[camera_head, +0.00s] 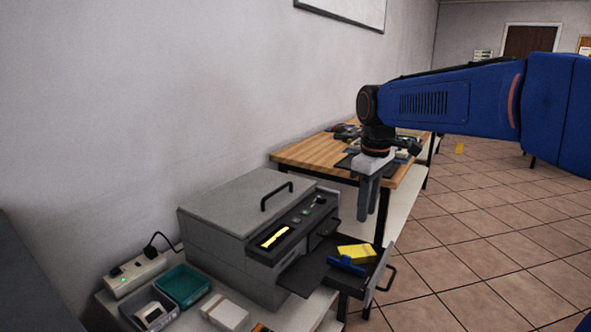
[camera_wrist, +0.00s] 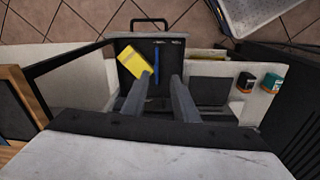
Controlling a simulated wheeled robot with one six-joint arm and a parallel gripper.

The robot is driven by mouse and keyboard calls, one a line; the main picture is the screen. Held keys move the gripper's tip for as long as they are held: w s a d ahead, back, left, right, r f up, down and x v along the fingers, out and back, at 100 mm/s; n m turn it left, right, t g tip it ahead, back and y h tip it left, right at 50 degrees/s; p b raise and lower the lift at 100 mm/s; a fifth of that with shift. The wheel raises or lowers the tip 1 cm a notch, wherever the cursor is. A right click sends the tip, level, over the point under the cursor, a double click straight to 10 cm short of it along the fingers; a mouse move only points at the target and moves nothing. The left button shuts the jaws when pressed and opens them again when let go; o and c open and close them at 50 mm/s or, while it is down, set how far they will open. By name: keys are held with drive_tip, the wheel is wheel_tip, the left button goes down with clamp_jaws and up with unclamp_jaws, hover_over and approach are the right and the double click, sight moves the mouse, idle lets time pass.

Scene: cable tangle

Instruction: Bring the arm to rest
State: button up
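My gripper (camera_head: 367,215) hangs from my blue arm with its fingers pointing down, above and behind the open drawer of a grey machine. In the wrist view my gripper (camera_wrist: 163,76) shows two fingers apart, with nothing between them. The drawer (camera_wrist: 124,42) is pulled out below and holds a yellow block (camera_wrist: 135,64) and a blue item (camera_wrist: 156,62). In the head view the yellow block (camera_head: 357,253) and the blue item (camera_head: 345,266) lie in the drawer, below my gripper and apart from it.
The grey machine (camera_head: 235,205) stands on a low table by the wall. A power strip (camera_head: 136,275), a teal bin (camera_head: 182,285) and a grey bin (camera_head: 150,312) are at its left. A wooden table (camera_head: 310,151) stands behind. Tiled floor (camera_head: 470,230) is clear at right.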

drive_tip(key=s+d+f+m+t, duration=0.1)
drive_tip(key=s+d+f+m, duration=0.1)
drive_tip(key=s, duration=0.6)
drive_tip(key=s+d+f+m+t, duration=0.1)
drive_tip(key=s+d+f+m, duration=0.2)
drive_tip(key=s+f, duration=0.3)
drive_tip(key=s+d+f+m+t, duration=0.2)
drive_tip(key=s+f+m, duration=0.2)
drive_tip(key=s, duration=0.7)
drive_tip(key=shift+s+d+f, duration=0.2)
drive_tip(key=shift+s+d, duration=0.05)
drive_tip(key=shift+s, duration=0.05)
idle(0.4)
